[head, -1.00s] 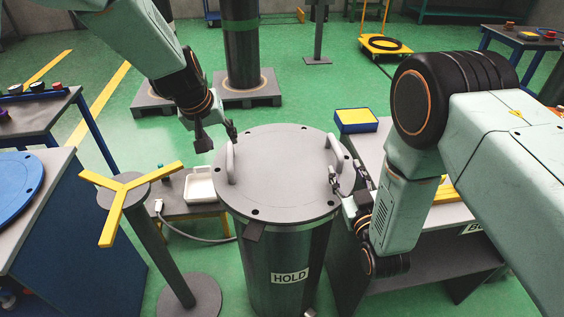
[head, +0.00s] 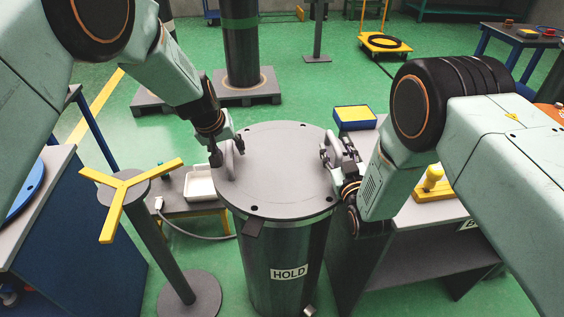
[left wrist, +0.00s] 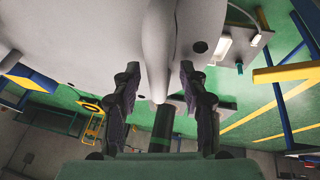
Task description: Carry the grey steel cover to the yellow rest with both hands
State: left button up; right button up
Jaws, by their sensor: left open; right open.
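The grey steel cover (head: 278,175) is a round plate with bolt holes, lying on top of a dark cylinder marked HOLD (head: 283,255). It has an upright handle on each side. My left gripper (head: 228,149) is open at the left handle (head: 227,165); in the left wrist view that handle (left wrist: 158,50) stands between the two open fingers (left wrist: 160,95). My right gripper (head: 338,150) is open at the right handle, which it partly hides. The yellow rest (head: 122,188) is a three-armed top on a grey post, left of the cylinder.
A white tray (head: 200,184) sits on a low table behind the rest. A blue and yellow box (head: 354,117) and a yellow block with a knob (head: 433,185) are on the bench at right. A blue cabinet (head: 75,235) stands at the left.

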pick_arm(q)
jog(key=shift+d, duration=0.15)
pick_arm(e)
jog(key=shift+d, duration=0.15)
pick_arm(q)
jog(key=shift+c, duration=0.8)
pick_arm(e)
jog(key=shift+c, duration=0.8)
pick_arm(q)
jog(key=c, duration=0.4)
pick_arm(e)
jog(key=c, duration=0.4)
pick_arm(q)
grip_shut()
pick_arm(e)
grip_shut()
jog(key=shift+f, duration=0.1)
pick_arm(q)
jog(key=shift+w+r, duration=0.2)
jog(key=shift+r, duration=0.05)
pick_arm(e)
jog(key=shift+w+r, duration=0.15)
jog(key=shift+r, duration=0.15)
